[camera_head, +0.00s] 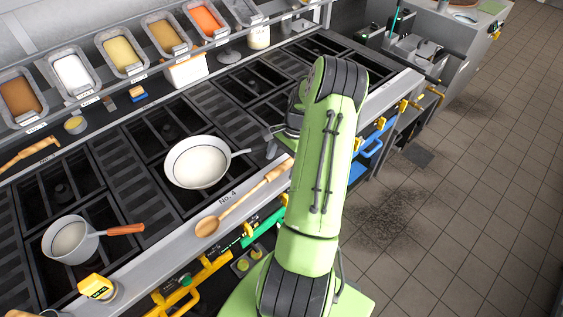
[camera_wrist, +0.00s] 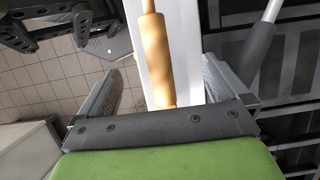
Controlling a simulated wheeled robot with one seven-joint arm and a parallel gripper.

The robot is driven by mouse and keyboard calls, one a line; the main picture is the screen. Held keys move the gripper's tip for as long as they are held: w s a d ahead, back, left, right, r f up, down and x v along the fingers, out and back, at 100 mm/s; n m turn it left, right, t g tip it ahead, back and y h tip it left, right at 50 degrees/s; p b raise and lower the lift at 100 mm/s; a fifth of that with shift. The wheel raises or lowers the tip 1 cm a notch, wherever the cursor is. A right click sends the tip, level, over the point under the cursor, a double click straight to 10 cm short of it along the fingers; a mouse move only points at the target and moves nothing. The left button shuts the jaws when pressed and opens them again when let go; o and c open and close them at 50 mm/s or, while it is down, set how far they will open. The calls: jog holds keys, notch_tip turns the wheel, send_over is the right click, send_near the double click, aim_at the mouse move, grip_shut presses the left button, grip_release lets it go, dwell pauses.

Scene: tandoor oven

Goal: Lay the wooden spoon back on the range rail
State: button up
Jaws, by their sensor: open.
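The wooden spoon (camera_head: 240,203) lies along the pale front rail (camera_head: 150,262) of the range, beside the "No. 4" mark. Its bowl is at the lower left, and its handle runs up right until my arm hides the end. In the wrist view the spoon's handle (camera_wrist: 155,45) runs over the white rail (camera_wrist: 185,45). My gripper (camera_wrist: 160,78) is open, with one finger on each side of the handle and a visible gap to each. In the head view my green arm mostly hides the gripper.
A white pan (camera_head: 197,163) sits on the burners just behind the spoon. A small saucepan (camera_head: 68,240) with an orange handle and a yellow timer (camera_head: 96,287) are to the left. Colored knobs and handles (camera_head: 205,268) line the front. Tiled floor (camera_head: 460,170) is open at right.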

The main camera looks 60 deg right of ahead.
jog(key=shift+p+v, duration=2.45)
jog(key=shift+v, duration=0.8)
jog(key=shift+f, duration=0.1)
jog(key=w+a+r+n+h+b, duration=0.1)
jog(key=w+a+r+n+h, duration=0.15)
jog(key=a+r+n, duration=0.45)
jog(key=w+a+r+n+h+b, duration=0.1)
jog(key=w+a+r+n, duration=0.2)
jog(key=a+r, duration=0.75)
jog(key=s+a+r+n+t+b, duration=0.1)
jog(key=s+a+r+n+t, duration=0.1)
jog(key=s+a+n, duration=0.3)
jog(key=s+a+r+n+t+b, duration=0.1)
jog(key=s+a+r+n+t, duration=0.1)
jog(key=s+a+n, duration=0.3)
jog(key=s+a, duration=0.3)
jog(key=a, duration=0.3)
jog(key=shift+s+n+t, duration=0.25)
jog(key=shift+n+t, duration=0.05)
